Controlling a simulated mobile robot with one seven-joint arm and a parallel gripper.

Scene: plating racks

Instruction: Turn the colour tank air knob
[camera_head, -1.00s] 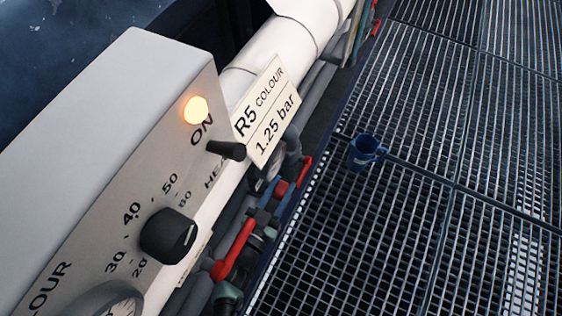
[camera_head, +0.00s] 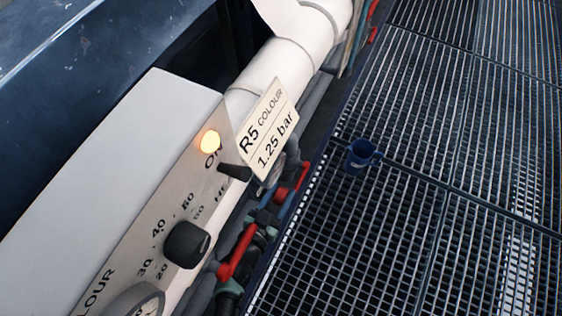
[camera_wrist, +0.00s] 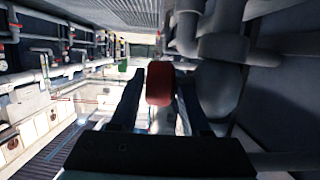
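My gripper (camera_wrist: 160,92) shows in the wrist view with its two dark fingers apart. A red knob or handle (camera_wrist: 160,83) stands between or just beyond the fingertips; I cannot tell whether they touch it. In the head view, a tag (camera_head: 267,130) reads "R5 COLOUR 1.25 bar". Below it, a red lever (camera_head: 237,252) and a smaller red handle (camera_head: 300,180) sit on the pipework. I cannot tell which of these is the air knob. My gripper does not show in the head view.
A grey panel (camera_head: 140,150) has a lit lamp (camera_head: 210,141), a black switch (camera_head: 235,172), a black dial (camera_head: 187,244) and a gauge (camera_head: 137,302). A blue mug (camera_head: 360,155) stands on the grated floor (camera_head: 430,190). Grey pipes (camera_wrist: 222,80) crowd the right of the wrist view.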

